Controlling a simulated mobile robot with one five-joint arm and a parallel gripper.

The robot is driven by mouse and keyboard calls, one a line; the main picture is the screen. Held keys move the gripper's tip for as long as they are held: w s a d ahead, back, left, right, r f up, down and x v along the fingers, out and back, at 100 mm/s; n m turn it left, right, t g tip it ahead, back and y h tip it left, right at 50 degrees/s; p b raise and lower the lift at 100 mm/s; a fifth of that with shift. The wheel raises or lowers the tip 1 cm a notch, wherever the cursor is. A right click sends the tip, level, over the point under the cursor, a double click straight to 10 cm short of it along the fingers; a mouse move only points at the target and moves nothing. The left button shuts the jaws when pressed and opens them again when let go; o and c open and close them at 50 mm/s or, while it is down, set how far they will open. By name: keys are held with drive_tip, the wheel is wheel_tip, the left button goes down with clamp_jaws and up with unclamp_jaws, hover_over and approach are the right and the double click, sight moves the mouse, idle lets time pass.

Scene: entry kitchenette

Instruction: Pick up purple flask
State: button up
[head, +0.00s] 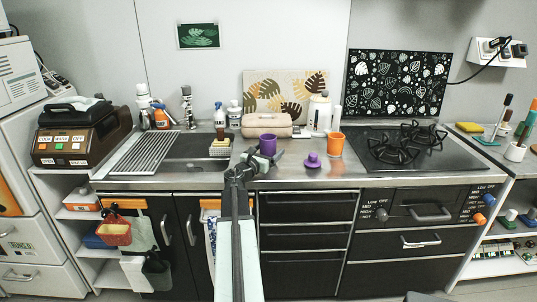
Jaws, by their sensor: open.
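Two purple things stand on the steel counter (225,178), and I cannot tell for sure which is the flask. One is a cup-like purple vessel (267,143), upright with an open top. The other is a small, low purple piece with a rounded knob (312,159), to its right near the front edge. My gripper (266,158) is open and empty at the counter's front part. It appears just in front of the purple vessel, its fingers partly overlapping the vessel's lower part. Whether they touch it I cannot tell.
An orange cup (335,145) stands right of the purple pieces, before a black gas hob (420,150). A beige rounded case (266,125) lies behind the purple vessel. A sponge (220,147) and drying rack (145,153) are left. Bare counter lies around the knobbed piece.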

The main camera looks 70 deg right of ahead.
drive_tip(key=shift+d, duration=0.1)
drive_tip(key=c, duration=1.7)
drive_tip(key=shift+o, duration=0.2)
wheel_tip(320, 180, up, 10)
drive_tip(key=p, duration=1)
